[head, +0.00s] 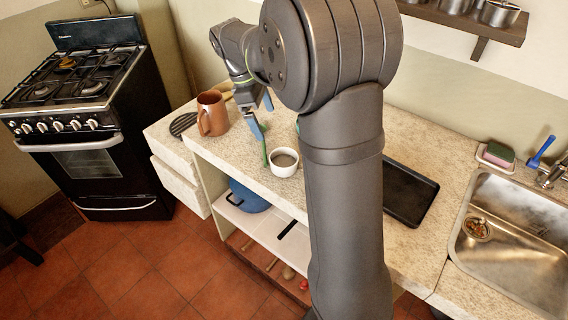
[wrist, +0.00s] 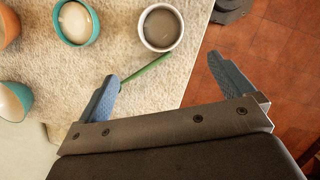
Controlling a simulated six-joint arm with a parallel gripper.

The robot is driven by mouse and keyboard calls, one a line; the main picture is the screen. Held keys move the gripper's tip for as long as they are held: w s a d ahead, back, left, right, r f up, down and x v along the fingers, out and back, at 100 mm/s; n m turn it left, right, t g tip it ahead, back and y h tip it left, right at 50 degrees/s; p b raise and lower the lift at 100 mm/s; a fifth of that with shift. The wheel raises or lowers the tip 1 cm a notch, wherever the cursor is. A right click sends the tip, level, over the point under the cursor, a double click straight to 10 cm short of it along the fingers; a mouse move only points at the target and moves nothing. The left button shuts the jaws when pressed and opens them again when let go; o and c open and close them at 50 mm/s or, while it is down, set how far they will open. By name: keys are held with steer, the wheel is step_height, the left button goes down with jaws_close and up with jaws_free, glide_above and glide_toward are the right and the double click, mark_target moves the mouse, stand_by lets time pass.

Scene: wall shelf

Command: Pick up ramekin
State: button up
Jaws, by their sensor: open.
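The ramekin, a small round white dish (head: 284,171) with a grey-brown inside, stands upright near the counter's front edge in the head view. It also shows at the top of the wrist view (wrist: 145,36). My gripper (head: 263,114) is open above the counter, up and left of the ramekin in the head view. In the wrist view its two blue fingers (wrist: 163,70) are spread wide with nothing between the tips. The ramekin lies beyond the fingertips, apart from them.
A green stick (wrist: 147,67) lies close by the ramekin. A teal bowl (wrist: 92,35) stands beside it; another teal bowl (wrist: 17,92) is farther left. A brown mug (head: 212,115) stands on the counter (head: 179,147). A black tray (head: 408,190) is right of my arm.

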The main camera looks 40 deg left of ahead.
glide_toward(284, 157)
steer(key=shift+s+d+f, duration=0.95)
steer(key=shift+s+d, duration=0.1)
steer(key=shift+d, duration=0.2)
steer(key=shift+d+x, duration=0.2)
steer(key=shift+x, duration=1.1)
steer(key=shift+d+x, duration=0.25)
steer(key=shift+x, duration=1)
steer(key=shift+r, duration=0.1)
steer(key=c, duration=1.2)
steer(key=shift+r, duration=0.2)
